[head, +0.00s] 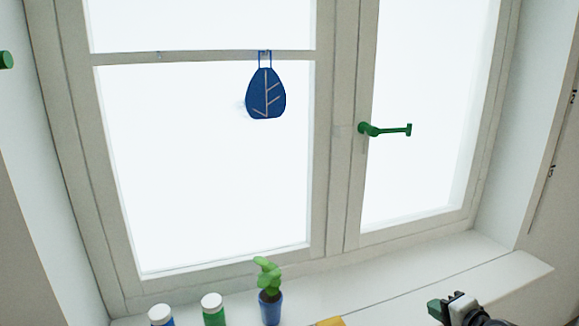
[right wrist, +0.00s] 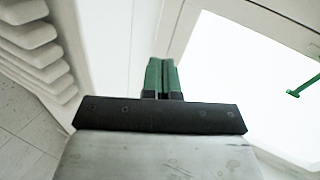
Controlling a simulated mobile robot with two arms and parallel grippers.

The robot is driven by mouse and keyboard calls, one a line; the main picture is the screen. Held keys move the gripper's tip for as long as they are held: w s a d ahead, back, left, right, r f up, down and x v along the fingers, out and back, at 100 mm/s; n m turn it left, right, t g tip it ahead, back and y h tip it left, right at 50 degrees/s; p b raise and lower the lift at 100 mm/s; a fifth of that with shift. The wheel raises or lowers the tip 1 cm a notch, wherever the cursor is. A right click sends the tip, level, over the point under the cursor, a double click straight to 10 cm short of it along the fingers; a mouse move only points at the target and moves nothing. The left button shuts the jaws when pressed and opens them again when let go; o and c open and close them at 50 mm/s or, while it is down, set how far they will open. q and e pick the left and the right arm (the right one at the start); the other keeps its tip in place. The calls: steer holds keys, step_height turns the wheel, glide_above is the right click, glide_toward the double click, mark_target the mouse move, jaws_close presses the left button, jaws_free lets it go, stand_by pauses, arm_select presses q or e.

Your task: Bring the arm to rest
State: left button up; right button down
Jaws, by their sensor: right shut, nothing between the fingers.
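My right gripper (head: 440,308) is at the lower right of the head view, in front of the window sill. In the right wrist view its two green fingers (right wrist: 162,76) are together, with nothing between them. It is apart from the green window handle (head: 390,130), which sticks out to the right from the window frame. The handle also shows at the right edge of the right wrist view (right wrist: 304,86). My left gripper is not in view.
A blue leaf-shaped ornament (head: 266,94) hangs on the window. On the sill (head: 400,303) stand a potted plant (head: 270,305), a green jar (head: 213,316) and a blue jar (head: 162,321). A yellow thing (head: 331,322) is partly cut off. A white ribbed radiator (right wrist: 32,38) shows in the right wrist view.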

steer(key=s+a+f+n+g+h, duration=0.1)
steer(key=s+a+f+n+g, duration=0.3)
steer(key=s, duration=0.4)
steer(key=s+a+f+n+g+h, duration=0.1)
steer(key=s+a+f+n, duration=0.35)
steer(key=s+f, duration=0.3)
steer(key=s+a+n+g+h, duration=0.1)
steer(key=s+a+n+g, duration=0.15)
steer(key=s, duration=0.65)
steer(key=s+a+n+g+h, duration=0.15)
steer(key=s+n, duration=0.25)
steer(key=s, duration=0.5)
step_height(320, 180, down, 25)
steer(key=g, duration=0.1)
steer(key=s+d+f+g+b, duration=0.1)
steer(key=s+d+f, duration=0.2)
steer(key=s+f, duration=1.4)
steer(key=shift+f+g+b, duration=0.3)
steer(key=shift+f, duration=0.35)
